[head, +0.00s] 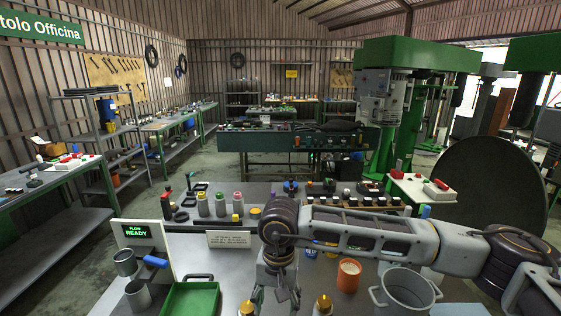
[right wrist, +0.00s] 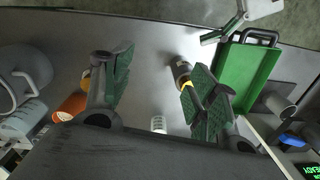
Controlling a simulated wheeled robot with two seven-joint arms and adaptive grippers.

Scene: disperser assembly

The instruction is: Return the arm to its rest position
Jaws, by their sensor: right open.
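My right arm comes in from the right in the head view and reaches across the bench. Its gripper (head: 272,296) points down near the front edge, to the right of the green tray (head: 190,300). In the right wrist view the fingers of my right gripper (right wrist: 158,95) are wide apart with nothing held between them. A dark bottle with a yellow band (right wrist: 181,72) stands beside the right-hand finger, partly hidden by it. My left gripper is not in the head view. A grey part with a green strip at the top of the right wrist view may belong to it.
An orange container (head: 348,276) and a large grey pot (head: 408,291) stand under my right forearm. Grey mugs (head: 126,263) and a READY display (head: 138,232) are at the left. Small bottles (head: 220,204) stand behind.

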